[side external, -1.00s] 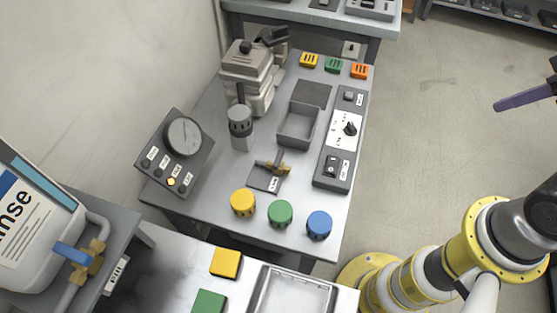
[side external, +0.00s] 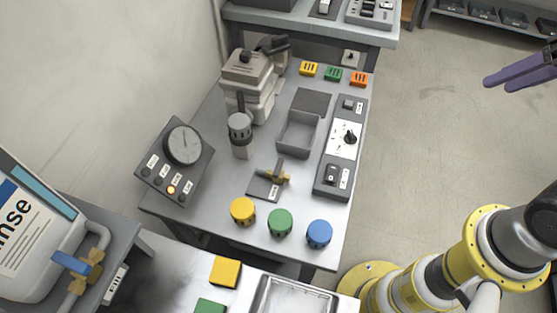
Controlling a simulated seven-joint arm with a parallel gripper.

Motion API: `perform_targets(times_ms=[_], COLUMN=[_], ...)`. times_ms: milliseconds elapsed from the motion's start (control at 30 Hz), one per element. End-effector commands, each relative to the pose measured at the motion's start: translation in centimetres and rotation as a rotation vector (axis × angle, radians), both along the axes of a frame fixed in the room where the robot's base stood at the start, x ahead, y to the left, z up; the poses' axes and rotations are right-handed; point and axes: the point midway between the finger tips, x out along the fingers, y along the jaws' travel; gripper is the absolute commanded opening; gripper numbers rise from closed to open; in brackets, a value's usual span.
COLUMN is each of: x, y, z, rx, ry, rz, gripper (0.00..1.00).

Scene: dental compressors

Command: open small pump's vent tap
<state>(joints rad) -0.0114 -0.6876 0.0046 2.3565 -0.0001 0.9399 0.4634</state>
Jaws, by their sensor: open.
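A small brass tap (side external: 284,178) with a dark grey lever sits on a labelled grey plate (side external: 262,188) on the middle bench. Its label is too small to read. A beige pump-like machine (side external: 246,72) with a dark top part stands at the back left of this bench, with a grey-capped cylinder (side external: 240,130) in front. A second brass tap (side external: 87,272) with a blue lever is at the left, beside the rinse container. My gripper (side external: 487,83), with purple fingers, is open and empty at the upper right, over the floor and well away from both taps.
A gauge panel (side external: 192,170) with a lit lamp stands left of the tap. A grey open box (side external: 300,137) and a switch panel (side external: 331,175) lie behind and right. Yellow, green and blue knobs (side external: 280,222) line the front. Floor is clear between bench and gripper.

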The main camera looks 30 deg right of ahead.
Motion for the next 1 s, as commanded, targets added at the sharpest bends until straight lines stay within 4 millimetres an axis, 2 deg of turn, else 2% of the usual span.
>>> perform_targets(times_ms=[100, 233, 367, 467, 567, 733, 867, 1000], x=[3.1, 6.9, 11.4, 14.6, 17.6, 21.5, 23.1, 23.1], y=[0.9, 2.6, 5.2, 7.9, 11.0, 17.0, 21.9, 26.0], z=[1.9, 3.1, 3.3, 2.6, 1.2, -2.9, -7.3, -12.0], rx=[0.085, 0.166, 0.231, 0.263, 0.279, 0.266, 0.221, 0.156], ry=[0.023, 0.067, 0.129, 0.183, 0.237, 0.332, 0.401, 0.463], rz=[-0.111, -0.217, -0.311, -0.37, -0.415, -0.453, -0.437, -0.38], gripper=[0.47, 0.47, 0.47, 0.47, 0.47, 0.47, 0.47, 0.47])
